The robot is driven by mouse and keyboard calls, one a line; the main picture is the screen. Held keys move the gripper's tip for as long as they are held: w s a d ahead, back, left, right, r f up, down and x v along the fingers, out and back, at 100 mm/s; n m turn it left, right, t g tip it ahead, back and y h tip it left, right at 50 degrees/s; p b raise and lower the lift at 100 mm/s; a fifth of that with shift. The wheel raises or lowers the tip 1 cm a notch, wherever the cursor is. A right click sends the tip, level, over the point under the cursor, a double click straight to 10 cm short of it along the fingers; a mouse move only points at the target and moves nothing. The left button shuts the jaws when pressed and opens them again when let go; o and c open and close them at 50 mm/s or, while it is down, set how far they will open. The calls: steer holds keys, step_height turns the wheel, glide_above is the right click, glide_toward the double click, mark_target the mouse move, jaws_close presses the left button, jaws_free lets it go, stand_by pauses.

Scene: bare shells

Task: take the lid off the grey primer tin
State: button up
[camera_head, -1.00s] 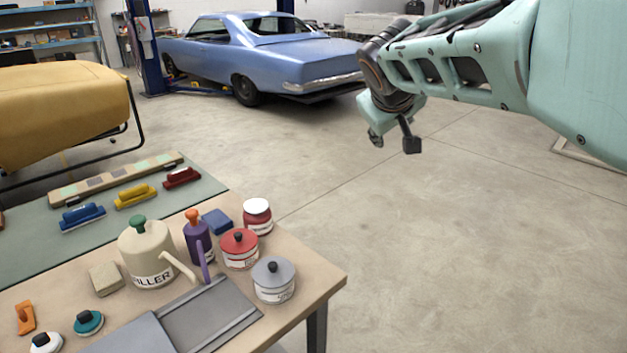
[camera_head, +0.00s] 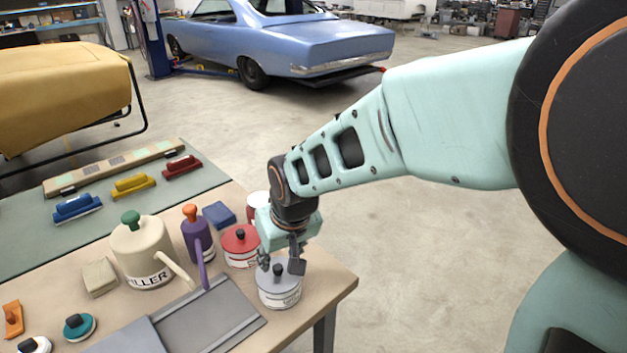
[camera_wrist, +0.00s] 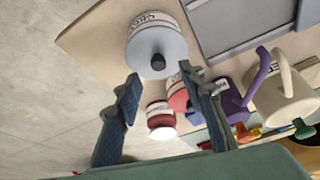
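The grey primer tin (camera_head: 279,295) stands upright near the table's right corner, its grey lid (camera_head: 270,278) on, with a dark knob (camera_head: 278,270) on top. In the wrist view the grey lid (camera_wrist: 156,52) and its dark knob (camera_wrist: 158,62) show ahead of the fingertips. My gripper (camera_head: 280,265) hangs just above the tin. In the wrist view my gripper (camera_wrist: 158,80) is open, its two fingers spread wide with nothing between them. The knob looks slightly beyond the fingertips; I see no contact.
The red tin (camera_head: 240,247) stands close behind left of the grey tin. A white-topped tin (camera_head: 257,205) is partly hidden behind my gripper. A purple can (camera_head: 198,240), the cream filler can (camera_head: 140,255) and a grey tray (camera_head: 205,315) lie to the left. Floor is clear at right.

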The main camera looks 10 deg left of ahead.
mark_target(278, 266)
steer(key=shift+w+x, duration=0.1)
steer(key=shift+x, duration=1.45)
steer(key=shift+w+x, duration=0.15)
steer(key=shift+x, duration=1.4)
jaws_close()
